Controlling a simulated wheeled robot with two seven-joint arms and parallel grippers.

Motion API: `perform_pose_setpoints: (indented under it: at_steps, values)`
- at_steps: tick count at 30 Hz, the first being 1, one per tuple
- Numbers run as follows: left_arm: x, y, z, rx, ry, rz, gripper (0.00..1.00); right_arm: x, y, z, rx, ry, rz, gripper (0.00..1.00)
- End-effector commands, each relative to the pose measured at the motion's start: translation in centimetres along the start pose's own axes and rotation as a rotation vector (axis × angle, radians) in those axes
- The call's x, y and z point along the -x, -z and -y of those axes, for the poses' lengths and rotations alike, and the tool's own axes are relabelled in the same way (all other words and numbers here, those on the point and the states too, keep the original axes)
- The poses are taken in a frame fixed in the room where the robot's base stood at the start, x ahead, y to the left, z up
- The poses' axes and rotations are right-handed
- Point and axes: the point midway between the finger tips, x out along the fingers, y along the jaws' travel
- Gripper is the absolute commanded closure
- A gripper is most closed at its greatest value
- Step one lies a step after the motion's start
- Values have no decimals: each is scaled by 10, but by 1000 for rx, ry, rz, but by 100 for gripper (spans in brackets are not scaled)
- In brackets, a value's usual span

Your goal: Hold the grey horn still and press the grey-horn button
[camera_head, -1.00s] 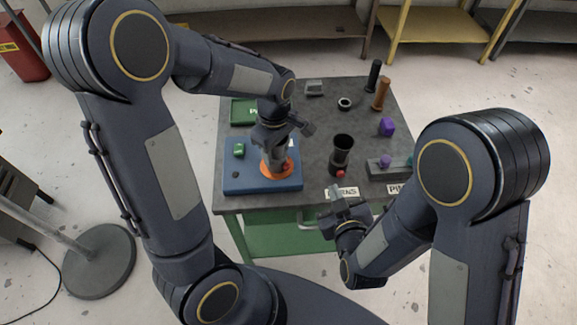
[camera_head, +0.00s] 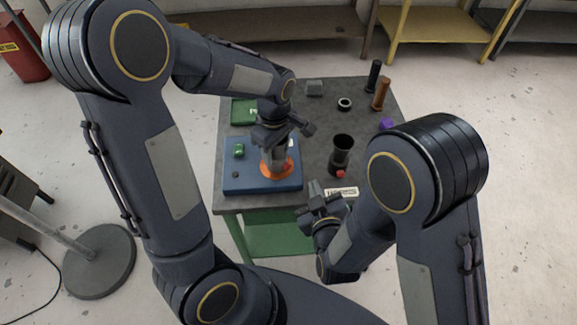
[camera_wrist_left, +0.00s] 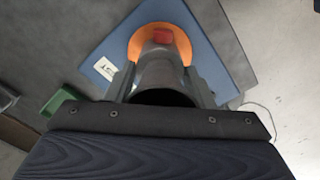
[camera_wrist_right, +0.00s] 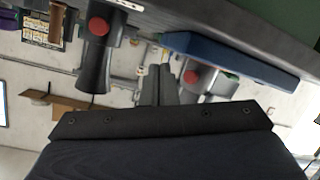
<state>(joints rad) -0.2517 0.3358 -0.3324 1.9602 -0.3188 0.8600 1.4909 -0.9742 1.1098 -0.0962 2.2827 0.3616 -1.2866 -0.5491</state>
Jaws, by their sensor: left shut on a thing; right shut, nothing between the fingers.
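The grey horn (camera_head: 277,158) stands upright on an orange disc (camera_head: 266,174) on the blue base (camera_head: 235,184). My left gripper (camera_head: 274,146) is shut on it; in the left wrist view the horn (camera_wrist_left: 161,75) sits between the fingers. Its red button (camera_wrist_left: 162,36) shows there on the horn's side and also in the right wrist view (camera_wrist_right: 191,77). My right gripper (camera_head: 316,188) is shut and empty, in front of the table's near edge, right of the blue base. In the right wrist view its fingertips (camera_wrist_right: 161,70) are apart from the button, to its left.
A black horn (camera_head: 342,148) with its own red button (camera_head: 340,174) stands right of the blue base. A label plate (camera_head: 342,192) is at the front edge. Dark and brown cylinders stand far right.

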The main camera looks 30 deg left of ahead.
Motion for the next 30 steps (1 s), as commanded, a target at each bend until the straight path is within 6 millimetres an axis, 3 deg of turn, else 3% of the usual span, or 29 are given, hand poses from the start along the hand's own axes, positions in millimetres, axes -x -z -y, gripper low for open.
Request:
perform_pose_setpoints:
  at_steps: [12, 30]
  values:
    - [0, 0, 0, 0, -1, 0, 79, -31, 23, 24, 1, 2, 0, 100]
    - [0, 0, 0, 0, -1, 0, 79, -34, 25, 25, 0, 1, 1, 100]
